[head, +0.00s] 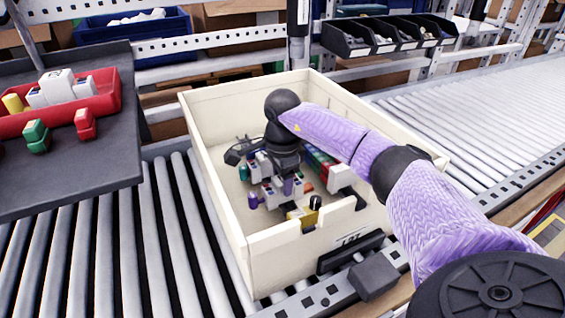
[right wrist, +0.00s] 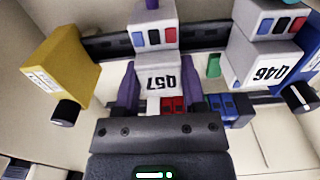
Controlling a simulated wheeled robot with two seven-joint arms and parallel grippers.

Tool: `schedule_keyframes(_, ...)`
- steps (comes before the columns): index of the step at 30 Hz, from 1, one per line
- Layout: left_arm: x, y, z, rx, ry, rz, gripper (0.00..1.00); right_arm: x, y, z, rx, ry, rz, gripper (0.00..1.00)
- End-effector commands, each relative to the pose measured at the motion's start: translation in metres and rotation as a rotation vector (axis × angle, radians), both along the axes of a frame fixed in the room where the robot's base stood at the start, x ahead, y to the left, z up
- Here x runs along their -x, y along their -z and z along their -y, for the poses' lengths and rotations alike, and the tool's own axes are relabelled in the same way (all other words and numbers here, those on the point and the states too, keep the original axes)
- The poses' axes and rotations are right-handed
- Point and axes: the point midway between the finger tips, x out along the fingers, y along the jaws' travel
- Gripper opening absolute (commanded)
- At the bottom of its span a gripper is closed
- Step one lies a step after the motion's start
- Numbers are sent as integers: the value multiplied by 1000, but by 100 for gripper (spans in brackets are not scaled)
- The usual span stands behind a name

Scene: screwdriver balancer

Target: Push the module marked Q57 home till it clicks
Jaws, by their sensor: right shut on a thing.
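The module marked Q57 (right wrist: 158,72) is a light grey block with blue and red parts on its top. In the right wrist view it sits between the two purple fingers of my right gripper (right wrist: 158,92), which is shut on it. It is close to a dark rail (right wrist: 105,45); whether it is fully seated cannot be told. In the head view my right gripper (head: 287,184) reaches down into the cream bin (head: 222,215), and the arm and hand hide part of the modules there. My left gripper is not in view.
A module marked Q46 (right wrist: 262,62) stands beside Q57, and a yellow block (right wrist: 66,62) with a black knob stands on the other side. The bin walls surround the work. A red tray (head: 105,98) sits on a dark shelf at left; rollers run around the bin.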

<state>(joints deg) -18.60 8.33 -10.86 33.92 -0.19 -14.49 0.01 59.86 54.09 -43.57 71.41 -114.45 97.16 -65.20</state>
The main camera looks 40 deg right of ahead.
Motion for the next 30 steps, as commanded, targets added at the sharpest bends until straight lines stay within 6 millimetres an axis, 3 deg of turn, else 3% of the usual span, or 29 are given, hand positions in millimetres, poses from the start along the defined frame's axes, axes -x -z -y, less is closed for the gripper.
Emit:
schedule_keyframes(11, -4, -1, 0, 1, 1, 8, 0, -1, 0, 0, 0, 1, 4, 0)
schedule_keyframes(12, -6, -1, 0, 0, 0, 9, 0, -1, 0, 0, 0, 1, 4, 59)
schedule_keyframes(17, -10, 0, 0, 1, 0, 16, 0, -1, 0, 0, 0, 0, 3, 93)
schedule_keyframes(25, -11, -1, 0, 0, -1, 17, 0, -1, -3, 0, 0, 0, 4, 94)
schedule_keyframes(30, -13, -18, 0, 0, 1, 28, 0, -1, -44, 0, 0, 1, 10, 94)
